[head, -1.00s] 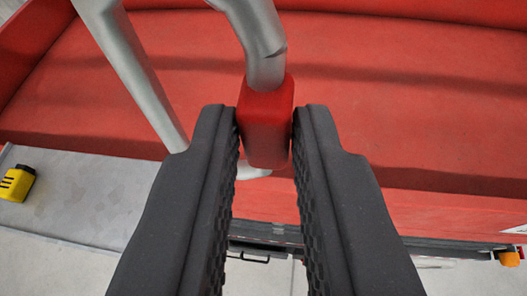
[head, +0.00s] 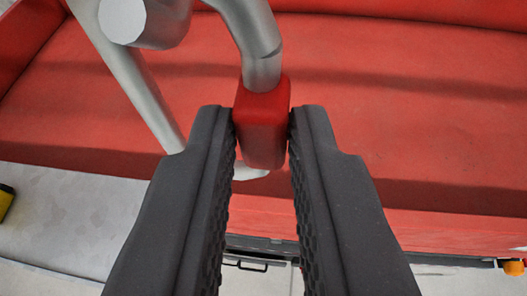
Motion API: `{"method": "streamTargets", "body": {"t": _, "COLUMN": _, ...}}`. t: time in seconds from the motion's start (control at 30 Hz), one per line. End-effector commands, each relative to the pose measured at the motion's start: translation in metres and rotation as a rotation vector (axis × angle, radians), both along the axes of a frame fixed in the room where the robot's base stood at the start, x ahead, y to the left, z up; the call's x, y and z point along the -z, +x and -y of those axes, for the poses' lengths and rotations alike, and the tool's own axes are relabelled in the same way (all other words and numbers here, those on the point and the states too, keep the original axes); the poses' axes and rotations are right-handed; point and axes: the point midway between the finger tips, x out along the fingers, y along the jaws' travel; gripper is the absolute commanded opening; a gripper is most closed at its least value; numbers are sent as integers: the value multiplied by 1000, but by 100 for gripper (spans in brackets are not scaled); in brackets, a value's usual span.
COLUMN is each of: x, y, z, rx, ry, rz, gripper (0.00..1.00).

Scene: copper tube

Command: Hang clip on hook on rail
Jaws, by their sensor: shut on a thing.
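My gripper (head: 262,130) is shut on the red block (head: 262,120) of the clip, with one dark ridged finger on each side. Grey metal tube of the clip (head: 255,45) rises from the top of the red block and curves out at the upper edge. A long straight grey bar (head: 130,80) slants down on the left and passes behind the left finger. A pale curved end (head: 250,172) shows below the block. A thick grey cylinder with a flat round end (head: 122,20) is at the top left, close to the bar. I cannot tell whether it is the hook or rail.
A wide red surface with raised sides (head: 400,120) fills the background. A light grey ledge (head: 60,215) lies at the lower left, with a yellow item (head: 5,200) cut off at the left edge. An orange piece (head: 513,267) is at the lower right.

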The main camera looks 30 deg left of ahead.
Motion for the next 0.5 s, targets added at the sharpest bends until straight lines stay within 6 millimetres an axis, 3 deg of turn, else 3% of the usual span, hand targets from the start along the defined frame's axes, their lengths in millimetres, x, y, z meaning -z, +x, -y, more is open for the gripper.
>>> {"method": "streamTargets", "body": {"t": 0.37, "x": 5, "y": 1, "z": -1, "rx": -2, "ry": -2, "rz": -3, "gripper": 0}}
{"method": "streamTargets", "body": {"t": 0.4, "x": 5, "y": 1, "z": -1, "rx": -1, "ry": -3, "rz": -4, "gripper": 24}}
{"method": "streamTargets", "body": {"t": 0.47, "x": 5, "y": 0, "z": -1, "rx": -1, "ry": -2, "rz": -3, "gripper": 41}}
{"method": "streamTargets", "body": {"t": 0.5, "x": 5, "y": 0, "z": -1, "rx": -1, "ry": -2, "rz": -3, "gripper": 42}}
